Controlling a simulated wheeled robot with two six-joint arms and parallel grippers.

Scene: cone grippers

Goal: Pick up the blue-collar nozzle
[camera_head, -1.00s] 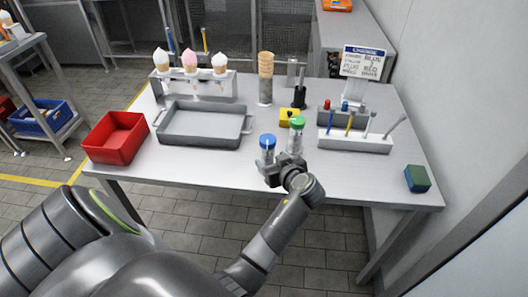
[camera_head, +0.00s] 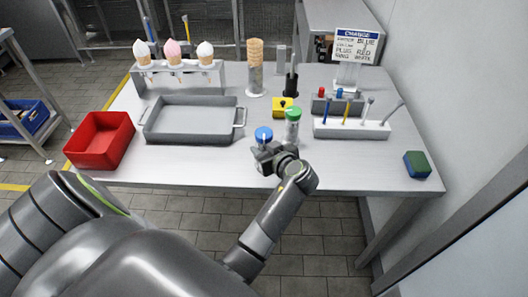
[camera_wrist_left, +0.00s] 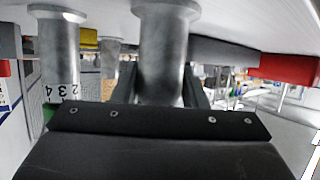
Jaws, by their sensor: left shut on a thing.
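The blue-collar nozzle (camera_head: 264,134) stands upright near the table's front edge, its blue ring on top. My left gripper (camera_head: 266,153) is shut on its body from the front and hides most of it in the head view. In the left wrist view the nozzle's grey flanged body (camera_wrist_left: 163,60) sits between my left gripper's fingers (camera_wrist_left: 160,95), with the table surface along the top. A similar green-topped nozzle (camera_head: 292,124) stands just behind and to the right; its body also shows in the wrist view (camera_wrist_left: 57,45). My right gripper is not in view.
A grey tray (camera_head: 190,138) and a red bin (camera_head: 85,156) lie to the left. A cone rack (camera_head: 205,78) stands behind. A yellow block (camera_head: 280,103), a white tool holder (camera_head: 345,132) and a blue-green sponge (camera_head: 417,165) are to the right.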

